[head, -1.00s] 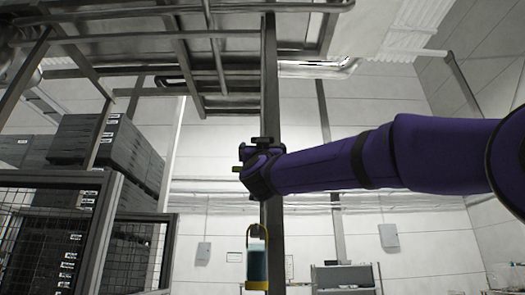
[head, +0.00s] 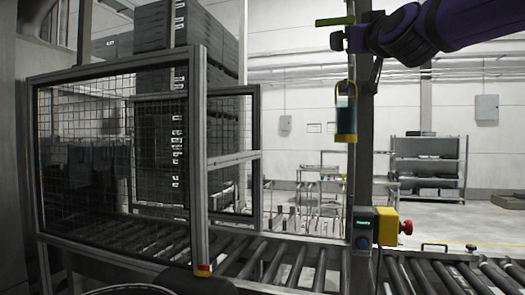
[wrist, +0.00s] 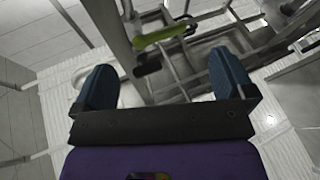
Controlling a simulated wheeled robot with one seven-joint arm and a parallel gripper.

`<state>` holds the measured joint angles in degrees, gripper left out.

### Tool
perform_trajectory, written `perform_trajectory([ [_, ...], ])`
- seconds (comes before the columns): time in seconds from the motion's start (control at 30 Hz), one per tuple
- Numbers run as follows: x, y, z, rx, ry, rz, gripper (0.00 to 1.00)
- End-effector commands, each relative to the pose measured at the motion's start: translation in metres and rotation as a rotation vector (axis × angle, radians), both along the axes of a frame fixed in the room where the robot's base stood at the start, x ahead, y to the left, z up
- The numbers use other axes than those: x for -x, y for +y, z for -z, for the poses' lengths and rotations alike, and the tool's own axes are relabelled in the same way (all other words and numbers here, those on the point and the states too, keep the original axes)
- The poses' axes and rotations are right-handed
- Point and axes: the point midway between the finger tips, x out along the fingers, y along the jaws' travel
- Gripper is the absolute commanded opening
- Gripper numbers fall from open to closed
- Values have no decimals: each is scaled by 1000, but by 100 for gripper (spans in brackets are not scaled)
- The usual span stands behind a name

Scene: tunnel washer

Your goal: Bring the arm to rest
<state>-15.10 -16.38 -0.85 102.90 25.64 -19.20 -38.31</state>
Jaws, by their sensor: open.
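My arm is purple and reaches in from the upper right of the head view. My gripper (head: 342,32) is at its end, high up beside the grey upright post. In the wrist view my gripper (wrist: 165,88) shows two blue-grey fingers wide apart with nothing between them. A green handle (wrist: 165,37) with a dark part shows beyond the fingers in the wrist view. The same green piece (head: 335,21) is just above the gripper in the head view. I cannot tell whether the gripper touches it.
A lantern-like yellow and dark cylinder (head: 346,118) is on the post below the gripper. A roller conveyor (head: 290,262) runs across the front. A yellow box with a red button (head: 389,227) stands at the conveyor.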

Motion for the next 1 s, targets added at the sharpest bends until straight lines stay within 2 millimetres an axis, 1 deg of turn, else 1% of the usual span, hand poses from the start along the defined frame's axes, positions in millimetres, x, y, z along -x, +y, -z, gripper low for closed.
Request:
perform_trajectory([
  [0.03, 12, -5, 28, 12, 94, -29, 100],
  [0.07, 18, -7, 46, 18, 154, -46, 100],
  [0.1, 27, -10, 70, 22, 237, -67, 100],
  [0.17, 42, -15, 107, 25, 359, -87, 100],
  [0.2, 53, -19, 130, 23, 437, -95, 100],
  [0.27, 71, -25, 165, 20, 554, -100, 100],
  [0.3, 83, -30, 187, 15, 630, -98, 100],
  [0.37, 103, -37, 221, 4, 743, -91, 100],
  [0.4, 117, -42, 242, -4, 815, -81, 100],
  [0.47, 139, -50, 274, -17, 924, -62, 100],
  [0.5, 155, -55, 295, -28, 997, -45, 100],
  [0.57, 178, -63, 324, -44, 1099, -15, 100],
  [0.6, 193, -68, 341, -56, 1162, 7, 100],
  [0.7, 228, -78, 378, -83, 1299, 62, 100],
  [0.8, 254, -85, 403, -103, 1397, 109, 100],
  [0.9, 269, -89, 417, -116, 1454, 138, 100],
  [1.0, 274, -91, 422, -121, 1471, 149, 100],
])
